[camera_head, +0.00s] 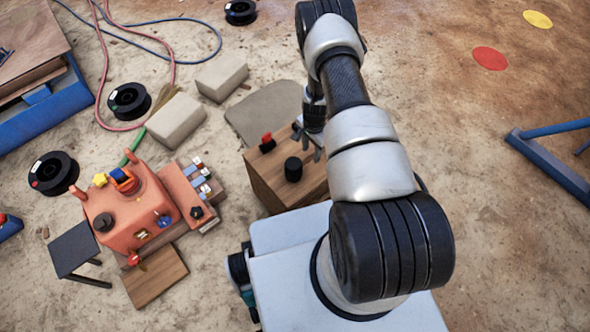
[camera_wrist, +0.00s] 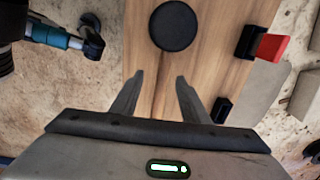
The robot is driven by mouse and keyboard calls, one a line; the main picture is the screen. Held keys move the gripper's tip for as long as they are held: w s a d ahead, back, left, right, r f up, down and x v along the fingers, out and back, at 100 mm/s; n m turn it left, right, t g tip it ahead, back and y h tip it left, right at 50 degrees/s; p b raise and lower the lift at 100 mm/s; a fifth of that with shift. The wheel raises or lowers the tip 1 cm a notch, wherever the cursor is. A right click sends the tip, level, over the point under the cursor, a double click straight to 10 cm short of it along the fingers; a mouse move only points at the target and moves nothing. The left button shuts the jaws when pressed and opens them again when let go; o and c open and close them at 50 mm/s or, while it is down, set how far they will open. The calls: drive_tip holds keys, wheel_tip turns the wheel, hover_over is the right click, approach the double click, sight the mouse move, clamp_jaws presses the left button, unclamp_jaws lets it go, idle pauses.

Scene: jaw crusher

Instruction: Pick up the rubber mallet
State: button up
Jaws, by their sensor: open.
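No rubber mallet with a visible handle can be made out. A black cylinder (camera_head: 293,169) stands on a wooden box (camera_head: 262,184); it may be the mallet's head, but I cannot tell. In the wrist view its round black top (camera_wrist: 174,26) lies beyond my fingertips, slightly right of their middle. My gripper (camera_head: 310,146) is over the box, partly hidden by my arm in the head view. In the wrist view my gripper (camera_wrist: 157,80) is open, its two fingers apart with only bare wood (camera_wrist: 155,65) seen between them.
A red and black piece (camera_head: 267,143) sits on the box near its far edge and shows in the wrist view (camera_wrist: 265,44). An orange machine (camera_head: 130,215) stands left. Pale blocks (camera_head: 176,121), black spools (camera_head: 129,101) and hoses lie on the ground. Open ground is at right.

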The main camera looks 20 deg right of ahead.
sight(310, 156)
drive_tip(key=shift+w+f+b, duration=0.2)
drive_tip(key=shift+f+b, duration=0.15)
drive_tip(key=shift+f, duration=1.2)
drive_tip(key=shift+w+f+b, duration=0.2)
drive_tip(key=shift+f+b, duration=0.15)
drive_tip(key=shift+f, duration=1.2)
clamp_jaws()
